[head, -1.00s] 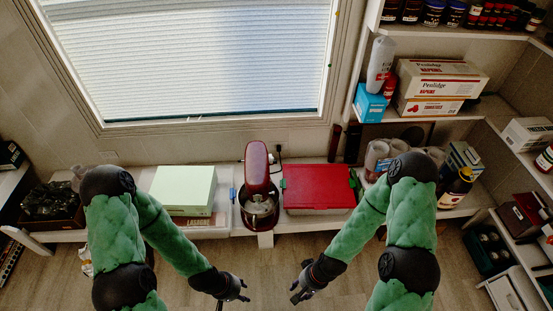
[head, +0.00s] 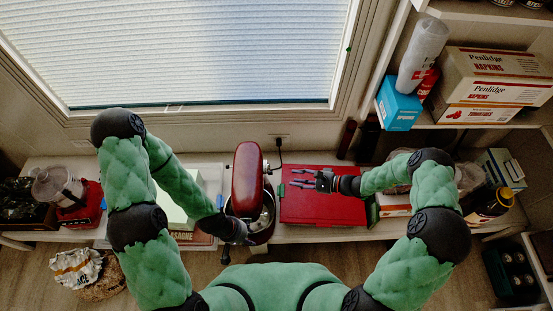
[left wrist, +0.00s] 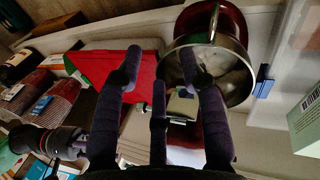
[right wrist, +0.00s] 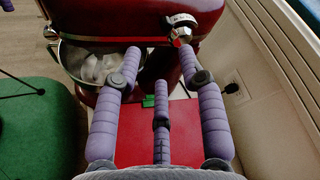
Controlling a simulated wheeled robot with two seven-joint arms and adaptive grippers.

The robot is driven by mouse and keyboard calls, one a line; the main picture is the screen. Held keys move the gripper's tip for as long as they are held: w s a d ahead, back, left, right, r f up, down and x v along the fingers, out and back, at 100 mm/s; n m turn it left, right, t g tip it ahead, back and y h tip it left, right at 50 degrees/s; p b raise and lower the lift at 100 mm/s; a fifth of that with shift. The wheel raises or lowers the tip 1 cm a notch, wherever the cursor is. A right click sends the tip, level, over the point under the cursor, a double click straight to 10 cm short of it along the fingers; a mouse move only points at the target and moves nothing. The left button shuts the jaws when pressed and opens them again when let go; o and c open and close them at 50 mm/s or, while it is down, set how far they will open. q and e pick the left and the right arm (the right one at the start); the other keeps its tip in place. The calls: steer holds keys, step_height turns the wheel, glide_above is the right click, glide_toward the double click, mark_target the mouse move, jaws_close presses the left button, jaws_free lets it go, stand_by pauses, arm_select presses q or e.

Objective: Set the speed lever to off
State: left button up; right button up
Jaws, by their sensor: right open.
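The red stand mixer (head: 249,172) stands on the shelf below the window, its steel bowl (left wrist: 235,72) at the front. In the right wrist view, the mixer's side (right wrist: 115,20) shows a silver knob (right wrist: 181,36) beside a small plate. I cannot tell whether any visible part is the speed lever, nor its setting. My right gripper (head: 300,180) is open and empty over the red box, fingers pointing left at the mixer, apart from it. My left gripper (head: 247,240) is open at the front left of the mixer, near the bowl, holding nothing I can make out.
A red-lidded box (head: 322,207) lies right of the mixer and a pale green box (head: 178,207) left of it. A wall outlet (right wrist: 236,85) is behind the mixer. Shelves with napkin boxes (head: 495,75) rise at the right. A bag (head: 77,268) stands on the floor at the left.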

mark_target(268, 170)
steer(key=b+x, duration=0.3)
steer(key=x, duration=0.7)
steer(key=shift+w+a+r+b, duration=0.15)
steer(key=shift+w+a+b, duration=0.2)
steer(key=shift+w, duration=0.15)
